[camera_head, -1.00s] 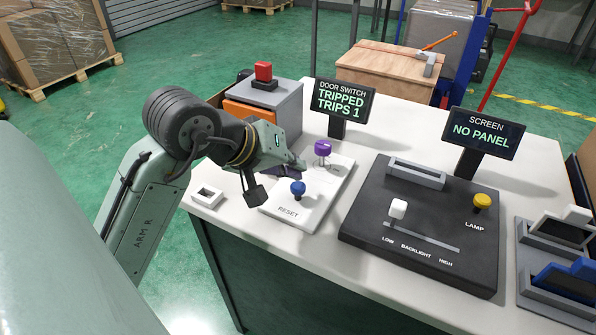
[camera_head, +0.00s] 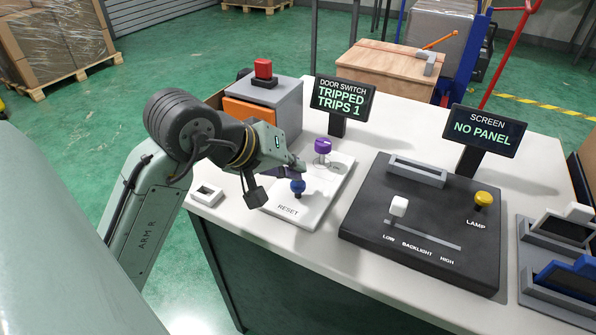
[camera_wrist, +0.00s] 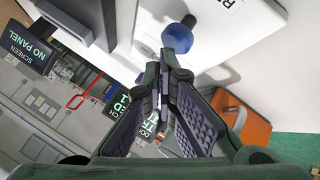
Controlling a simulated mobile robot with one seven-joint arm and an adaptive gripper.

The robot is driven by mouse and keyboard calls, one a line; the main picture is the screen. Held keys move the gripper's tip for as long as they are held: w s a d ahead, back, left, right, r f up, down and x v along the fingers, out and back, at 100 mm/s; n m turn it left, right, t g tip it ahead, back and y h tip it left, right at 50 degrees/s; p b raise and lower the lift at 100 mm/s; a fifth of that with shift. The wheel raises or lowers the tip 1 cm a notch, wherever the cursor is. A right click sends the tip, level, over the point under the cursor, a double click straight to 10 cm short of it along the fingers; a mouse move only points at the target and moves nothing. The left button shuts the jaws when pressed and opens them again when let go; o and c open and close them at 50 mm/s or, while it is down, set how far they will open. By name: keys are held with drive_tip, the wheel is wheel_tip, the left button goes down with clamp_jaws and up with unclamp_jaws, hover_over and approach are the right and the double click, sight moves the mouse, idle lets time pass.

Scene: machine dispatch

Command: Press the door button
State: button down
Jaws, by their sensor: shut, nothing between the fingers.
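A grey box (camera_head: 275,100) with an orange front (camera_head: 249,112) stands at the back left of the table, with a red button (camera_head: 263,69) on top. In front of the DOOR SWITCH screen (camera_head: 342,96), which reads TRIPPED, TRIPS 1, a white plate (camera_head: 310,211) marked RESET carries a purple knob (camera_head: 322,147) and a blue knob (camera_head: 298,188). My gripper (camera_head: 297,168) is shut and empty, its tips close above and behind the blue knob. The wrist view shows the blue knob (camera_wrist: 177,39) just beyond the shut fingertips; contact cannot be told.
A dark panel (camera_head: 365,222) with a white slider (camera_head: 398,206) and yellow LAMP knob (camera_head: 484,199) lies to the right. Its screen (camera_head: 485,134) reads NO PANEL. A small white frame (camera_head: 207,195) lies at the left table edge. Holders (camera_head: 560,285) stand at far right.

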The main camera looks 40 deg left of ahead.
drive_tip(key=shift+f+b, duration=0.4)
drive_tip(key=shift+f, duration=0.2)
idle(0.4)
drive_tip(key=shift+r, duration=0.1)
drive_tip(key=shift+r+p, duration=0.85)
drive_tip(key=shift+r, duration=0.1)
drive_tip(key=shift+r, duration=0.1)
wheel_tip(320, 180, up, 5)
drive_tip(key=p, duration=0.4)
idle(0.8)
